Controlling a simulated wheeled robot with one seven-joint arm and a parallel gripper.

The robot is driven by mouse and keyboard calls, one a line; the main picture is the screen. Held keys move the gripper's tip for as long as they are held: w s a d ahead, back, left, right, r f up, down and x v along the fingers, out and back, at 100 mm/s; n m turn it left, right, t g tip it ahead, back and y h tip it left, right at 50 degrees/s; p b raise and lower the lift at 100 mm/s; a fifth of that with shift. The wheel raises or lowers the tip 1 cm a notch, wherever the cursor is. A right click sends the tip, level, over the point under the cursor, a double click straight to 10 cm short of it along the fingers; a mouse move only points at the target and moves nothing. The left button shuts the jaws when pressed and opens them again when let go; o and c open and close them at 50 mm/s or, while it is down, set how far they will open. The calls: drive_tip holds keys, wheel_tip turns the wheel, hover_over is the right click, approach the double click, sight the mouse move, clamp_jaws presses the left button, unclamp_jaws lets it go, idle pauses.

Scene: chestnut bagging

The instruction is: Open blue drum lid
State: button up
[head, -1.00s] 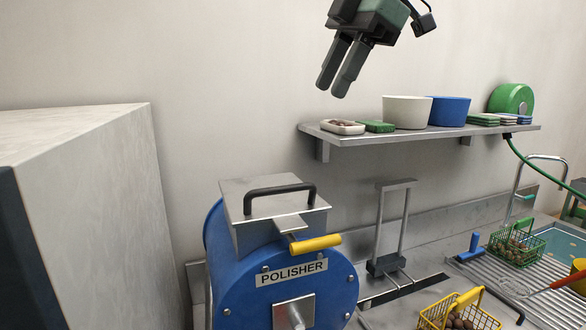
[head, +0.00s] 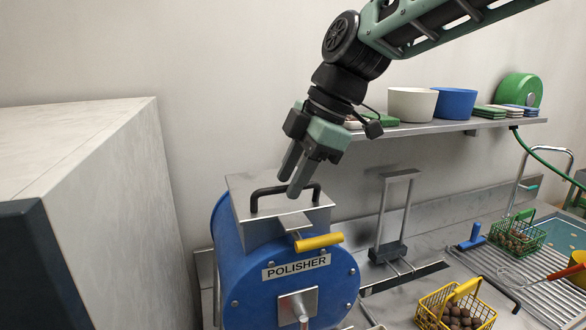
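The blue drum (head: 237,278) stands at the lower middle of the head view, with a "POLISHER" label on its front. Its grey metal lid (head: 243,228) lies shut on top and carries a black bar handle (head: 268,190). A yellow latch grip (head: 319,242) sticks out at the lid's front. My gripper (head: 289,186) points down over the lid, its two fingers slightly apart near the handle's right part. No object shows between the fingers. I cannot tell whether they touch the handle.
A wall shelf (head: 440,130) with a white bowl (head: 411,104) and a blue bowl (head: 454,103) is behind my arm. A large pale cabinet (head: 110,210) stands left of the drum. A yellow basket (head: 455,304) of chestnuts and a metal stand (head: 396,215) are to the right.

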drive_tip(key=shift+f, duration=0.1)
clamp_jaws()
